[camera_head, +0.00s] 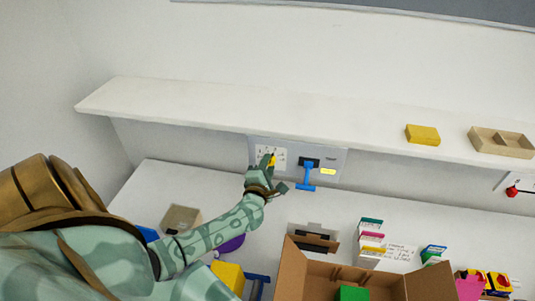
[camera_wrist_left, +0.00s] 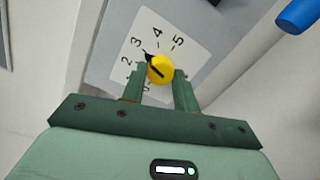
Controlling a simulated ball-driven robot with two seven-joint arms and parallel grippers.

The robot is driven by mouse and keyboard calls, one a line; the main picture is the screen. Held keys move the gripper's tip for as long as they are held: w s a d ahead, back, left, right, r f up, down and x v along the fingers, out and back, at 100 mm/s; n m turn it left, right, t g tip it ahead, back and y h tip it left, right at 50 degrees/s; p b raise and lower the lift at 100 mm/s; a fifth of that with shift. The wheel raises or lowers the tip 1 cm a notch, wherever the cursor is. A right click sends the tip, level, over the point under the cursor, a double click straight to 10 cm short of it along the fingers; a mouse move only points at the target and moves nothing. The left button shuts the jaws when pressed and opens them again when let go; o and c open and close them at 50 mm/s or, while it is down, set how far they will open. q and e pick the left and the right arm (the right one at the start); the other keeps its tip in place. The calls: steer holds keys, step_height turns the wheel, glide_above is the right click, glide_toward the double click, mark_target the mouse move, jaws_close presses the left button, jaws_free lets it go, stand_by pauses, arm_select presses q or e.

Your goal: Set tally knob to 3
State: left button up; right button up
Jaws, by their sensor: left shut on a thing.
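The tally knob (camera_wrist_left: 161,69) is yellow and round with a black pointer, on a white dial card (camera_wrist_left: 178,22) numbered up to 5. In the left wrist view the pointer is at about the 3 mark. My left gripper (camera_wrist_left: 160,80) is shut on the knob, with one finger on each side of it. In the head view the knob (camera_head: 271,159) shows at the tip of my left gripper (camera_head: 267,168), which partly hides the dial. The knob is on a grey wall panel (camera_head: 337,156) under the shelf. My right gripper is not in view.
A blue lever (camera_head: 307,178) sticks out just right of the dial, near a yellow label (camera_head: 328,171). A white shelf (camera_head: 250,110) overhangs the panel. An open cardboard box (camera_head: 345,276) and small boxes (camera_head: 371,238) stand on the counter below.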

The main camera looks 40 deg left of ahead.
arm_select(q)
steer(key=shift+f+m, duration=0.1)
steer(key=shift+m, duration=0.3)
steer(key=o, duration=1)
steer(key=shift+c, duration=0.2)
steer(key=v, duration=1.6)
steer(key=shift+s, duration=0.25)
